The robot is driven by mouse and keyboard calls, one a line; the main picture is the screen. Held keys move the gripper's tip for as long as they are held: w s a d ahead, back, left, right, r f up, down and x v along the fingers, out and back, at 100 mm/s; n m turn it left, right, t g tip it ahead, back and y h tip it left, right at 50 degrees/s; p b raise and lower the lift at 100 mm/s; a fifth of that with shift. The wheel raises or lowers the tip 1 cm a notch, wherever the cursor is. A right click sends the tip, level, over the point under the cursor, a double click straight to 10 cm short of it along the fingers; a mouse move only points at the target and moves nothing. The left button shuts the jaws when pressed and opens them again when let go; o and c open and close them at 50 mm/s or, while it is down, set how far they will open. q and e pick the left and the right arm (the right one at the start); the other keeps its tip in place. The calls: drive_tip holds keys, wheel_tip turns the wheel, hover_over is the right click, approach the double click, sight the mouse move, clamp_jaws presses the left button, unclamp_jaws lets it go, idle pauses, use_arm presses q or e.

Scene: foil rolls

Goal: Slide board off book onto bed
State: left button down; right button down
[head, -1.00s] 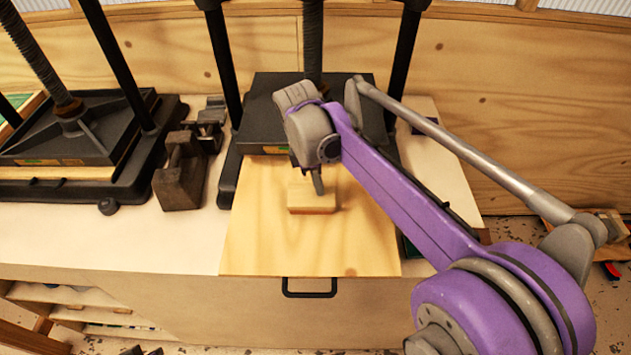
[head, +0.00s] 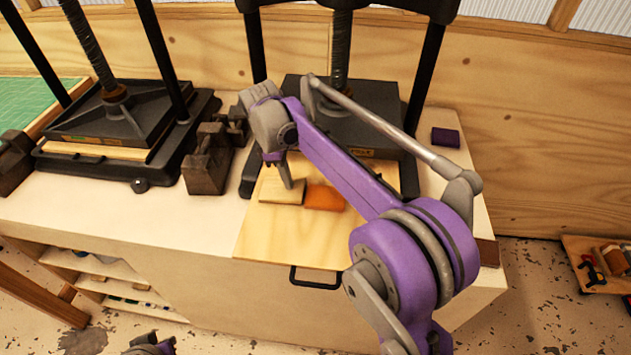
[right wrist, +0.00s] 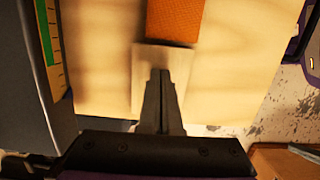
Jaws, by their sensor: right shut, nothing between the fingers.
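A small pale wooden board (head: 275,194) lies right beside an orange book (head: 324,198), on the wide light plywood bed (head: 285,240) in front of the press. I cannot tell whether an edge of the board still rests on the book. My right gripper (head: 287,184) points down with its fingers shut and empty at the board. In the right wrist view, the shut fingers (right wrist: 160,76) reach over the board (right wrist: 145,62) and hide its middle. The book (right wrist: 172,20) shows just beyond it.
The black press (head: 370,118) stands behind the bed, with upright posts on both sides. Dark metal blocks (head: 205,165) stand to the left, near a second press (head: 110,130). A small purple block (head: 446,137) sits at the right. The front of the bed is clear.

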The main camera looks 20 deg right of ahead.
drive_tip(key=shift+w+a, duration=0.35)
drive_tip(key=shift+w, duration=0.1)
drive_tip(key=shift+s+d+r, duration=0.1)
drive_tip(key=shift+s+r, duration=0.05)
drive_tip(key=shift+s, duration=0.25)
drive_tip(key=shift+w+r, duration=0.1)
drive_tip(key=shift+r, duration=0.05)
drive_tip(key=shift+r+p, duration=0.4)
drive_tip(key=shift+r, duration=0.25)
use_arm(q)
drive_tip(key=shift+w+d+r, duration=0.1)
drive_tip(key=shift+w+r, duration=0.2)
drive_tip(key=shift+r, duration=0.25)
